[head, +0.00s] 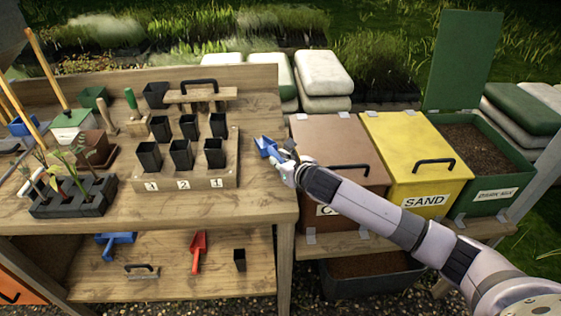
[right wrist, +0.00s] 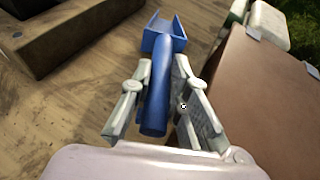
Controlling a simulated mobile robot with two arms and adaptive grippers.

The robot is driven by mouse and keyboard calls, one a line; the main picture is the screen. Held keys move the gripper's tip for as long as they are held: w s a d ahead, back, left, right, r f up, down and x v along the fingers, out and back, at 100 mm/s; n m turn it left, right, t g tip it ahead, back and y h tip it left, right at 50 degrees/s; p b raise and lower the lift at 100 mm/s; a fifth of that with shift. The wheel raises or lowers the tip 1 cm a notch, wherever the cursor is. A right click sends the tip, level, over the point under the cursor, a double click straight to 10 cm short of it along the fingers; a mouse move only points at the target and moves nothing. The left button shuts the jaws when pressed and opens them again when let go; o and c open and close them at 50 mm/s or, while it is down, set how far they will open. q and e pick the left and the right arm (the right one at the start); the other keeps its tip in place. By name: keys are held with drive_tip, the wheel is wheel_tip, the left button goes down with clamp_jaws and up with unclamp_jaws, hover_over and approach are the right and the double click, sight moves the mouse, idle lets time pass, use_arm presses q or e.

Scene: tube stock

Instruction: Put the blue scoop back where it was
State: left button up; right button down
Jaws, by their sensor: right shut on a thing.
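The blue scoop (head: 265,146) is in my right gripper (head: 281,164) at the right end of the wooden bench top (head: 262,195). In the right wrist view, the right gripper (right wrist: 155,78) is shut around the scoop's round handle, and the scoop (right wrist: 165,42) points away from the palm with its open pan at the far end. I cannot tell how high it is above the bench. Another blue scoop-like tool (head: 117,239) lies on the lower shelf (head: 180,278). My left gripper is not in view.
A wooden rack (head: 205,181) with several black pots stands left of the scoop. A brown bin (head: 335,145), a yellow SAND bin (head: 405,145) and an open green bin (head: 522,168) stand right of the bench. The lower shelf also holds a red scoop (head: 198,250) and a black pot (head: 240,260).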

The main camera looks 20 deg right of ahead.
drive_tip(key=shift+f+b, duration=0.3)
drive_tip(key=shift+f, duration=0.5)
drive_tip(key=c, duration=1.4)
unclamp_jaws()
drive_tip(key=shift+c, duration=0.2)
drive_tip(key=shift+s, duration=0.15)
